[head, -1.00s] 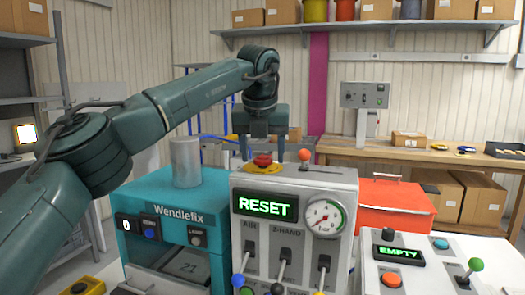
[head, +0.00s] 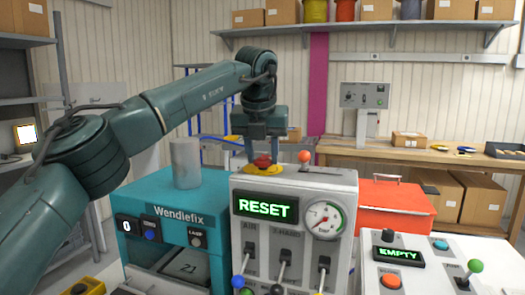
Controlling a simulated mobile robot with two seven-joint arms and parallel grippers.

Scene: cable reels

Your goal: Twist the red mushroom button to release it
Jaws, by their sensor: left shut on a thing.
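The red mushroom button (head: 262,161) sits on a yellow base (head: 263,169) on top of the grey control box (head: 345,215). The box front has a lit green display (head: 265,207) reading RESET. My left gripper (head: 263,158) points down over the button. Its fingers reach down on both sides of the button and are shut on it. The gripper hides part of the button's top. My right gripper is not in view.
A lever with an orange knob (head: 304,157) stands just right of the button. A round gauge (head: 324,220) and several levers are on the box front. The teal Wendlefix machine (head: 180,215) stands left. A red case (head: 395,206) and a panel reading EMPTY (head: 398,254) stand right.

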